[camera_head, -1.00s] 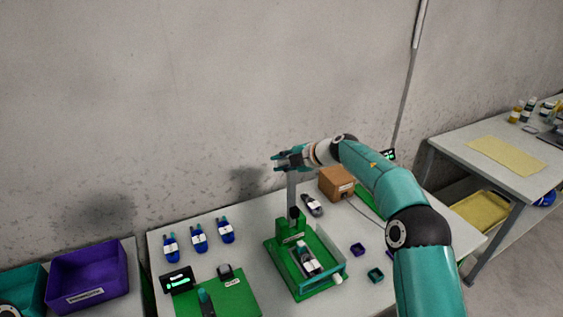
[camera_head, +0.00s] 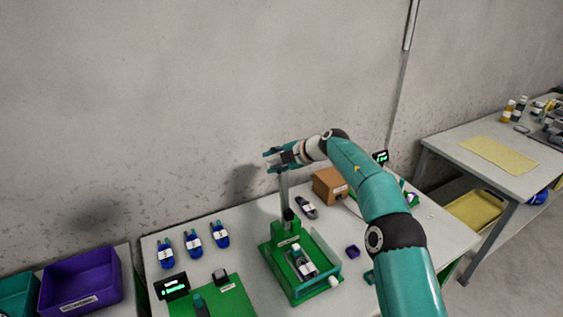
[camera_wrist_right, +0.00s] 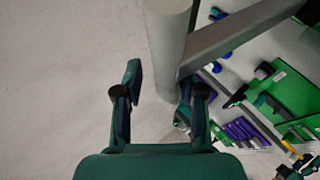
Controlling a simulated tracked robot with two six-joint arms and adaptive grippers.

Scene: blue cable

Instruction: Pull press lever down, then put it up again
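The green press (camera_head: 287,245) stands on the table with its grey lever (camera_head: 284,190) pointing up, nearly upright. My right gripper (camera_head: 272,161) is at the lever's top end, reaching in from the right. In the right wrist view its two fingers (camera_wrist_right: 162,95) are apart. The lever's pale round handle (camera_wrist_right: 168,45) lies at the gap between them, closer to the right finger, with a gap to the left one. I cannot tell whether a finger touches it. The lever bar also shows in the wrist view (camera_wrist_right: 235,35). A dark and white part (camera_head: 301,262) sits in the press. My left gripper is out of view.
Several blue bottle-like parts (camera_head: 193,239) lie left of the press, near a green board (camera_head: 228,298) and a small black display (camera_head: 172,287). A cardboard box (camera_head: 328,186) stands behind right. A purple bin (camera_head: 80,279) is far left. The wall is close behind.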

